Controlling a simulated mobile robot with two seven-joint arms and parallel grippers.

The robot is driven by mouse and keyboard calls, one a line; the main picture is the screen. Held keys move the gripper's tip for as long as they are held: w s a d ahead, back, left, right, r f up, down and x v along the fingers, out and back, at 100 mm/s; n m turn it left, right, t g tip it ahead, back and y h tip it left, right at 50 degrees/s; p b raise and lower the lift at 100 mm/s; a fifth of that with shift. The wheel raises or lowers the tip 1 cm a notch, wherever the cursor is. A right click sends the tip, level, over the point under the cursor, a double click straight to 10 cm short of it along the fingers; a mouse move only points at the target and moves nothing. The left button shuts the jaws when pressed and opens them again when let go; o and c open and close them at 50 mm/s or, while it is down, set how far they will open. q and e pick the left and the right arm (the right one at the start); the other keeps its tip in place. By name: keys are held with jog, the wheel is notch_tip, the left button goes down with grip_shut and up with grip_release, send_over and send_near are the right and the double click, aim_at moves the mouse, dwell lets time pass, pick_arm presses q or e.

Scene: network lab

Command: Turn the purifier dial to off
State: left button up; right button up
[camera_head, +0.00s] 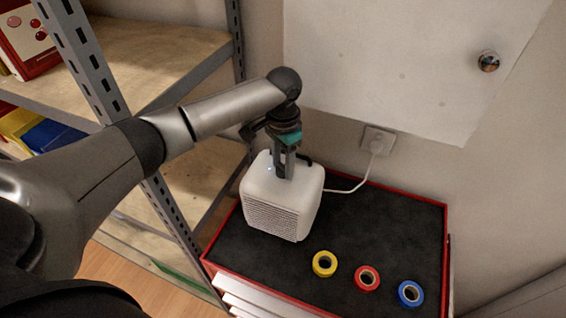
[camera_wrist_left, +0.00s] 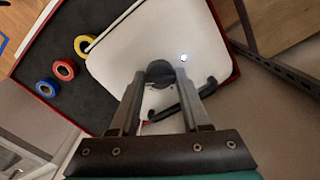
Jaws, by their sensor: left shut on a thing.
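The white purifier (camera_head: 285,205) stands upright on the black top of a red-edged cabinet. Its top also shows in the left wrist view (camera_wrist_left: 125,50), with a dark round dial (camera_wrist_left: 160,70), a small lit light (camera_wrist_left: 183,57) and a black curved handle (camera_wrist_left: 190,102). My left gripper (camera_head: 284,174) points down onto the purifier's top. In the left wrist view its fingers (camera_wrist_left: 160,85) are shut on the dial, one on either side. The dial's marks cannot be read. My right gripper is not in view.
Yellow (camera_head: 324,263), red (camera_head: 367,278) and blue (camera_head: 410,293) tape rolls lie on the cabinet top (camera_head: 390,220) in front. A white cord runs from the purifier to a wall socket (camera_head: 378,140). A metal shelf rack (camera_head: 165,60) stands at left, close to my left arm.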

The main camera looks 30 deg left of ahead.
pick_arm(q)
grip_shut()
jog(key=n, duration=0.5)
jog(key=shift+n, duration=0.3)
jog(key=n, duration=1.1)
jog(key=shift+n, duration=0.4)
jog(key=n, duration=0.6)
jog(key=shift+n, duration=0.3)
jog(key=o, duration=1.2)
grip_release()
